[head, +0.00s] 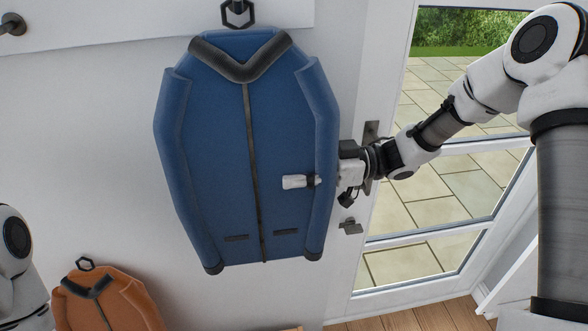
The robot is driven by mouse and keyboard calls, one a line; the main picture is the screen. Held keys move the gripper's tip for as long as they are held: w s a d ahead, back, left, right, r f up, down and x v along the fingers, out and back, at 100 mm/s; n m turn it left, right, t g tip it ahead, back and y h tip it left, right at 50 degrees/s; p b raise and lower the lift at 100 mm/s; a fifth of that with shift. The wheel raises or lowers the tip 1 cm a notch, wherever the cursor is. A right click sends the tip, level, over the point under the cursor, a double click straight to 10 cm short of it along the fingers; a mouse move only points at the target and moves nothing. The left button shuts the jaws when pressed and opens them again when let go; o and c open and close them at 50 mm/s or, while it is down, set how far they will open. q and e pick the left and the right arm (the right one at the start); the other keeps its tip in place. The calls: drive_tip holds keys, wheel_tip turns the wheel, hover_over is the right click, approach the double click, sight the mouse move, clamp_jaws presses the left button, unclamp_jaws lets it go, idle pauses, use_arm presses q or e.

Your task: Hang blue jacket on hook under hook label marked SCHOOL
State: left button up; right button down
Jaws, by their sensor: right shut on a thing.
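The blue jacket (215,130) is upright in the middle of the head view, with a dark collar, a dark front seam and dark cuffs. A black hexagonal loop (237,14) stands above its collar, against the white rack board (150,22). A small grey part shows at the loop, but I cannot tell if a hook passes through it. My right gripper (312,181) is shut on the jacket's right side, with one pale finger across its front. My left gripper is out of view. No SCHOOL label shows.
A dark metal hook (12,25) is on the board at the far left. An orange jacket (115,300) with its own black loop is low at the left. A glazed white door (385,255) with a handle (350,227) is behind my right arm.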

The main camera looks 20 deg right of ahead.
drive_tip(key=shift+c, duration=2.4)
unclamp_jaws()
drive_tip(key=s+d, duration=0.2)
drive_tip(key=d, duration=0.9)
drive_tip(key=shift+d, duration=0.35)
drive_tip(key=shift+s, duration=0.1)
